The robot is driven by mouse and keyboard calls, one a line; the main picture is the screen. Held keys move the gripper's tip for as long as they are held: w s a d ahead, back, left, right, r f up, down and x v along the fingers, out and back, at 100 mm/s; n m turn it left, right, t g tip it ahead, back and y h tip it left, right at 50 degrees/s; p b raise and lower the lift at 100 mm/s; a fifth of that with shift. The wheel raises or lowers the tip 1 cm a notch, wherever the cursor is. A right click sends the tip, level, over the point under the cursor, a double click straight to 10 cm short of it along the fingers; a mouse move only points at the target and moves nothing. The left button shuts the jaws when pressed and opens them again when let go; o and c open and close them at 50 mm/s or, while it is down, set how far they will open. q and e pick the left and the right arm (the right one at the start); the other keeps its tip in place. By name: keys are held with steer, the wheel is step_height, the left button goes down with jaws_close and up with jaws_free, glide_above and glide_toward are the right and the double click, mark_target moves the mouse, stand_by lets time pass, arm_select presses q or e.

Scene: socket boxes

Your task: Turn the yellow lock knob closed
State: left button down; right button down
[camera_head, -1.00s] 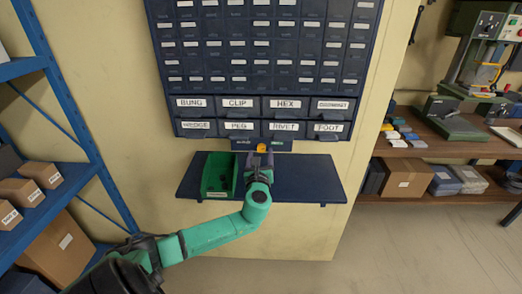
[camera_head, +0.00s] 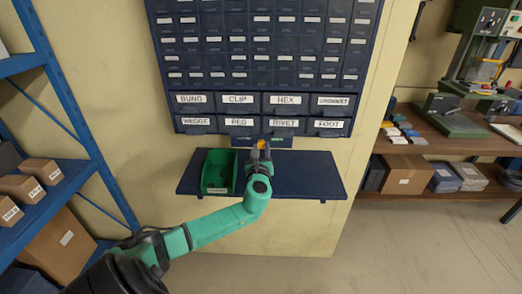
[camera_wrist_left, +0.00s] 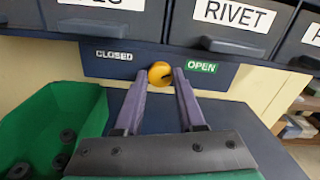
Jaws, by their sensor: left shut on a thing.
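The round yellow lock knob (camera_wrist_left: 160,73) sits on a dark blue strip under the labelled drawers, between a CLOSED label (camera_wrist_left: 114,56) on its left and a green OPEN label (camera_wrist_left: 202,67) on its right. A dark notch shows on the knob's lower right side. My left gripper (camera_wrist_left: 162,78) has its two purple fingers on either side of the knob and is shut on it. In the head view the knob (camera_head: 262,144) shows small between the fingertips of my left gripper (camera_head: 262,150). My right gripper is not in view.
A green bin (camera_wrist_left: 60,115) with several dark round parts stands on the dark shelf (camera_head: 310,178) left of the gripper. The drawer cabinet (camera_head: 262,75) is directly above the knob. The shelf's right side is clear. Blue racking (camera_head: 60,100) stands at the left.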

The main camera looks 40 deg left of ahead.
arm_select(q)
steer(key=n+b, duration=0.2)
steer(key=shift+f+n, duration=0.25)
steer(key=shift+n, duration=0.05)
steer(key=n+b, duration=0.2)
steer(key=n, duration=0.1)
steer(key=shift+n+b, duration=0.3)
steer(key=shift+b, duration=0.05)
steer(key=n+b, duration=0.4)
steer(key=n, duration=0.2)
steer(key=shift+s, duration=0.1)
steer(key=n+b, duration=0.4)
steer(key=n, duration=0.2)
steer(key=shift+f+n, duration=0.15)
steer(key=shift+n, duration=0.25)
steer(key=n+b, duration=0.2)
steer(key=n, duration=0.1)
steer(key=shift+n+b, duration=0.55)
steer(key=shift+n, duration=1.15)
steer(key=c, duration=0.5)
jaws_free()
